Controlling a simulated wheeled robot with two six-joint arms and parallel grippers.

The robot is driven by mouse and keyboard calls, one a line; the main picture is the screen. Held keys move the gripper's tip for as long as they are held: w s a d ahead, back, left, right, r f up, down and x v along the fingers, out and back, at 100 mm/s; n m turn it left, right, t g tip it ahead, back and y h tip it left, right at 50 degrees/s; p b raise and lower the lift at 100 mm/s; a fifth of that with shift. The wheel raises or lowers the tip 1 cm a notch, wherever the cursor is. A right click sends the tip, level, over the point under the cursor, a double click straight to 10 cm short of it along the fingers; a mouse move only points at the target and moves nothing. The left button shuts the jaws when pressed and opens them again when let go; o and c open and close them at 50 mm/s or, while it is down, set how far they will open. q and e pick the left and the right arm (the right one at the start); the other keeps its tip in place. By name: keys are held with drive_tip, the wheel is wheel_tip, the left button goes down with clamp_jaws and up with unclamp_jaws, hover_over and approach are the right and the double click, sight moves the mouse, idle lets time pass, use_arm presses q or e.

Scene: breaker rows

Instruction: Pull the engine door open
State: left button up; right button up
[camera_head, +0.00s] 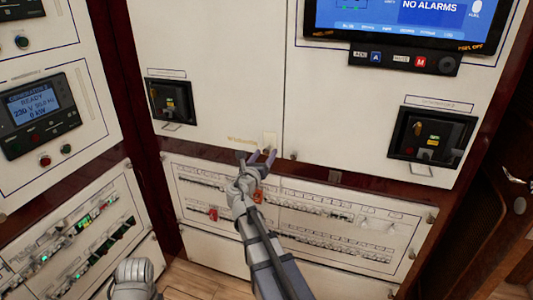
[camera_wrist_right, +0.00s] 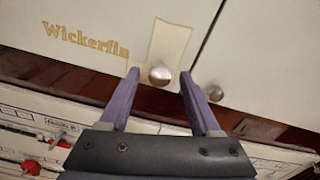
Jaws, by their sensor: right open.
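A white cabinet door (camera_head: 222,85) marked "Wickerfin" has a round metal knob (camera_wrist_right: 160,75) on a beige plate (camera_wrist_right: 168,42) at its lower right corner. No label in view tells which door is the engine door. My right gripper (camera_head: 261,157) is open at this knob. In the right wrist view the knob shows between the purple fingertips (camera_wrist_right: 160,82), and no grip on it is seen. A second knob (camera_wrist_right: 215,93) sits just right of the seam, on the neighbouring white door (camera_head: 340,110). The doors look shut. My left gripper is not in view.
A breaker panel (camera_head: 300,215) with rows of switches lies below the dark red wood rail. Recessed black units (camera_head: 170,101) and (camera_head: 432,135) sit on either side. A screen (camera_head: 415,18) is above. A wooden door with a handle (camera_head: 513,178) stands at the right.

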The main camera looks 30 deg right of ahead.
drive_tip(key=shift+x, duration=1)
clamp_jaws()
idle(0.8)
